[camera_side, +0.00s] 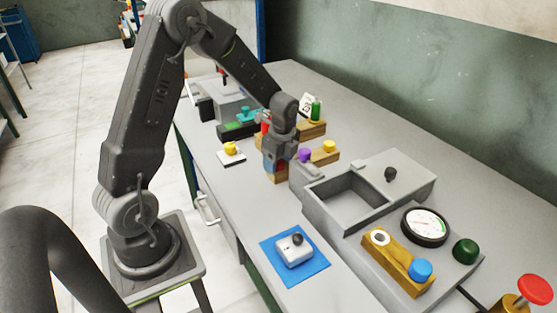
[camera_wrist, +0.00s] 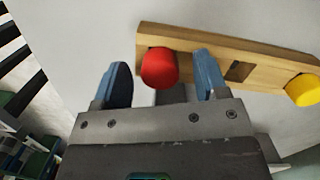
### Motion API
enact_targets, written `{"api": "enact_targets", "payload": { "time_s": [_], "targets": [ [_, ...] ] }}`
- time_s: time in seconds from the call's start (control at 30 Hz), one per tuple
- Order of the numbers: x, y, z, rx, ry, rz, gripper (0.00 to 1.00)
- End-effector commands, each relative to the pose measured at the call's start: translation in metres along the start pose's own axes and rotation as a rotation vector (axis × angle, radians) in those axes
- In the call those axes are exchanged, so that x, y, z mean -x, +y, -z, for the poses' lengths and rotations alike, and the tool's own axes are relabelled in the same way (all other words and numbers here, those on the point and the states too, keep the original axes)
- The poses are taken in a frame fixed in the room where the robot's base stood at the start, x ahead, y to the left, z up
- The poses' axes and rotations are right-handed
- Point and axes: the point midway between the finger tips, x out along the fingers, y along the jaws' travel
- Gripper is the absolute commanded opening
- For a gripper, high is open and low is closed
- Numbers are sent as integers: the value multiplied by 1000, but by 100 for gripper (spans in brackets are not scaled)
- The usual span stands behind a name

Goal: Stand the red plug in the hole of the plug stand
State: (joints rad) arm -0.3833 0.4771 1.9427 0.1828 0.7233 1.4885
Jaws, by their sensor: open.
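In the wrist view, the red plug (camera_wrist: 160,68) shows its round red end at the left end of a wooden plug stand (camera_wrist: 195,43). It appears to stand in the wood, but its lower end is hidden. My gripper (camera_wrist: 163,60) is open, with one blue finger on each side of the plug and gaps showing. A dark square opening (camera_wrist: 240,70) is in the middle of the stand, and a yellow plug (camera_wrist: 303,89) is at its right end.
A purple knob (camera_side: 305,155) is close right of my gripper, near a grey open box (camera_side: 345,190). Behind is another wooden block with a green plug (camera_side: 316,110). A yellow knob on a white base (camera_side: 231,152) stands left.

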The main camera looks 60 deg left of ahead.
Motion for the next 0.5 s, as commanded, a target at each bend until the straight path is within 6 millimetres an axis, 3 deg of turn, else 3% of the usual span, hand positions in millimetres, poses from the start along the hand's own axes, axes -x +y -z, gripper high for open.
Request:
{"api": "enact_targets", "payload": {
  "time_s": [0.27,0.5],
  "targets": [
    [12,-1,0,0,-1,4,67],
    [62,-1,0,0,0,8,67]
  ]
}}
